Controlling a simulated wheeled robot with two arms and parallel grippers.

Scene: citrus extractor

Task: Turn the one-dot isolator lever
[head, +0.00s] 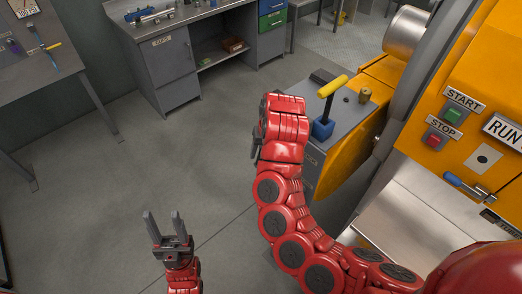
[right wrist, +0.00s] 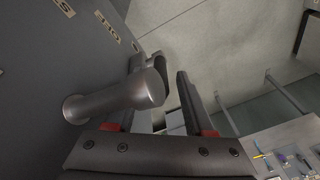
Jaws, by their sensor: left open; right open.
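In the right wrist view a grey metal lever handle (right wrist: 112,102) sticks out from a dark grey panel (right wrist: 35,60) with partly cut-off lettering. No dot mark can be made out, so I cannot tell if this is the one-dot lever. My right gripper (right wrist: 160,70) is open at the handle; the handle's rounded end overlaps its left finger. I cannot tell whether they touch. In the head view my right arm hides that side of the grey cabinet (head: 343,122). My left gripper (head: 167,228) is open and empty over the floor.
A yellow-handled lever (head: 333,86) in a blue base stands on the cabinet top. The orange machine at right carries a START button (head: 455,115), a STOP button (head: 433,141) and a blue-handled lever (head: 466,186). A workbench (head: 180,25) is at the back. The floor at left is clear.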

